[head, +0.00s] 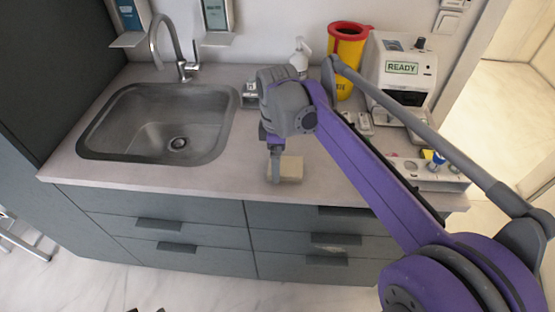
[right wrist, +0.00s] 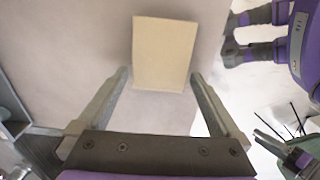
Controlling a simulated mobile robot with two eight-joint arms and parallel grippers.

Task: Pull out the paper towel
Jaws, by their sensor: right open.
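A small pale tan block (head: 291,168) lies on the counter near its front edge; it may be the paper towel, but I cannot tell for sure. In the right wrist view the block (right wrist: 166,52) shows as a plain tan rectangle just beyond the fingertips. My right gripper (head: 274,173) points down at the left end of the block. Its fingers (right wrist: 160,75) are open on either side of the block's near end, with nothing held. Part of what looks like my left gripper (right wrist: 272,143) shows at the lower right of the wrist view; its jaws are unclear.
A sink (head: 150,130) with a tap (head: 178,50) is on the left. Two wall dispensers (head: 130,20) (head: 217,18) hang behind. A yellow bin with red lid (head: 347,50), a white machine (head: 400,68) and a small rack (head: 425,170) stand right. The counter (head: 225,180) is clear left of the block.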

